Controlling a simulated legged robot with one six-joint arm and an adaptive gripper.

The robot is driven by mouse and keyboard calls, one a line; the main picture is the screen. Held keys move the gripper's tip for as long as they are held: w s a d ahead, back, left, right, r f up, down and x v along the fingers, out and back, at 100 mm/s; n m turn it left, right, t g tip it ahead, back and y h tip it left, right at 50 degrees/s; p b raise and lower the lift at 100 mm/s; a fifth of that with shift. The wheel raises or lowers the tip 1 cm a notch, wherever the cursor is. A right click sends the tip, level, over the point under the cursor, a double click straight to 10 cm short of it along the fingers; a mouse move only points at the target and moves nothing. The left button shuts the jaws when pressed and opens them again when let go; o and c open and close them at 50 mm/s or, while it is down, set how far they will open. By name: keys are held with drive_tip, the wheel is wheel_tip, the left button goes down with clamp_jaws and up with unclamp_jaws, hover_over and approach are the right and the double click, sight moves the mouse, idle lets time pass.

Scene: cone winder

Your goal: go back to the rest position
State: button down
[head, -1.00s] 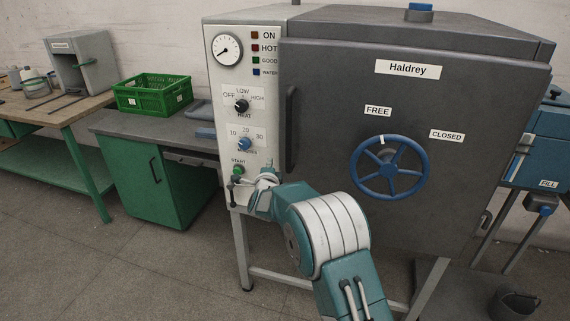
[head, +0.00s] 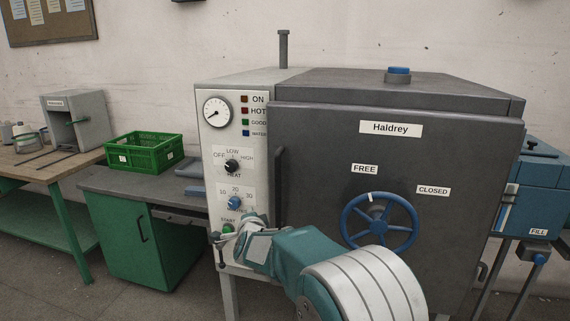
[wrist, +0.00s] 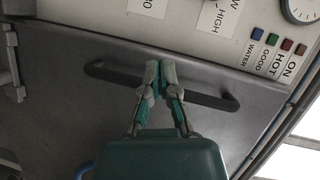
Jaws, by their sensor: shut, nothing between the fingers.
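My gripper (wrist: 158,78) is shut and empty in the wrist view, its two fingertips together in front of the dark bar handle (wrist: 210,98) on the grey door. I cannot tell whether they touch the handle. The grey Haldrey machine door (head: 450,150) carries a blue handwheel (head: 380,223), whose white mark is near the top, between the FREE and CLOSED labels.
The panel has a gauge (head: 217,112), a heat knob (head: 232,166) and a blue minutes knob (head: 234,202). A green crate (head: 145,151) stands on the bench at left. A blue unit (head: 540,195) marked FILL stands at right. Open floor lies at the lower left.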

drive_tip(key=s+d+r+n+g, duration=0.3)
drive_tip(key=s+d+r+n, duration=0.1)
drive_tip(key=s+d, duration=0.4)
drive_tip(key=s+d+r+n+g, duration=0.2)
drive_tip(key=s+d+r+n, duration=0.15)
drive_tip(key=s+d, duration=0.4)
drive_tip(key=s+d+f+n+g+h, duration=0.1)
drive_tip(key=s+d+f+n, duration=0.1)
drive_tip(key=s, duration=0.7)
drive_tip(key=s+d+f+n+g+h, duration=0.1)
drive_tip(key=s+d+f+g, duration=0.1)
drive_tip(key=s+d, duration=0.3)
drive_tip(key=s+d+f+n+g, duration=0.2)
drive_tip(key=s+d+f, duration=0.1)
drive_tip(key=s, duration=1.1)
drive_tip(key=shift+d+n+h, duration=0.35)
drive_tip(key=shift+d+h, duration=0.05)
drive_tip(key=shift+d, duration=0.3)
